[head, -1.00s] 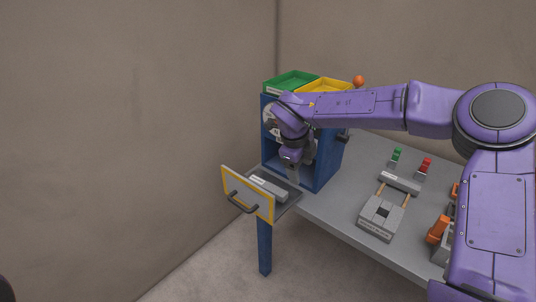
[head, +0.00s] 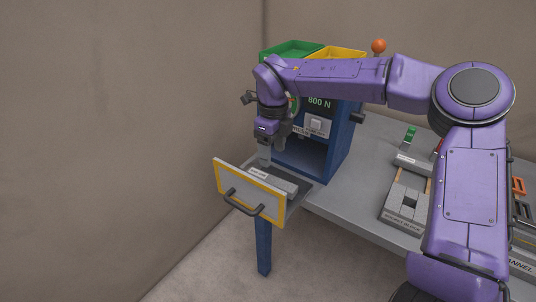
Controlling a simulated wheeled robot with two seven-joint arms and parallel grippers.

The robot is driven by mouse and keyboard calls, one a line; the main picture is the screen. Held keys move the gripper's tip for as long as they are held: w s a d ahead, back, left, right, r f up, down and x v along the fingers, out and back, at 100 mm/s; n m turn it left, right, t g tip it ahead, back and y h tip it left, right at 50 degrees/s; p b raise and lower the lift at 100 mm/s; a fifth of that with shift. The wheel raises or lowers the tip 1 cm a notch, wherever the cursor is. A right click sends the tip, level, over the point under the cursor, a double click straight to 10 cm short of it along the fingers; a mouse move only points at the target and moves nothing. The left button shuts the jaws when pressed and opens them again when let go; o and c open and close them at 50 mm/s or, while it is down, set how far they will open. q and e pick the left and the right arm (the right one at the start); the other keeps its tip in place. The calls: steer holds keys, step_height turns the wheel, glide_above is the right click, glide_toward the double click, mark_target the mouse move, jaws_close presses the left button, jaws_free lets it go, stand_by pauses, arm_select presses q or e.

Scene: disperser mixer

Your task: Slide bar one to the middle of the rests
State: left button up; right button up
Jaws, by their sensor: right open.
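A grey bar with a white label (head: 275,182) lies inside the pulled-out tray of the blue machine; its label is too small to read surely, so I cannot tell if it is bar one. Any rests under it are hidden. My right gripper (head: 265,164) points down just above the label end of this bar, at the tray's back left. It is open, and I cannot tell if its fingers touch the bar. A second grey bar (head: 408,160) lies on the table by the grey block fixture (head: 405,204). My left gripper is out of view.
The tray has a yellow-edged front panel (head: 248,192) with a dark handle. The blue machine (head: 342,145) stands behind it, showing "800 N", with green (head: 290,50) and yellow bins on top. Orange parts (head: 518,186) lie at right. My right arm crosses above the table.

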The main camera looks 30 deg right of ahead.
mark_target(272, 179)
step_height(272, 179, down, 11)
steer(key=shift+r+p, duration=0.2)
steer(key=shift+p, duration=0.5)
jaws_close()
steer(key=shift+w+d+p, duration=0.2)
steer(key=shift+w+d, duration=0.05)
steer(key=shift+w, duration=0.35)
steer(key=shift+w+d+p, duration=0.15)
steer(key=shift+w+d, duration=0.1)
steer(key=shift+w, duration=0.35)
jaws_free()
steer(key=shift+r, duration=0.15)
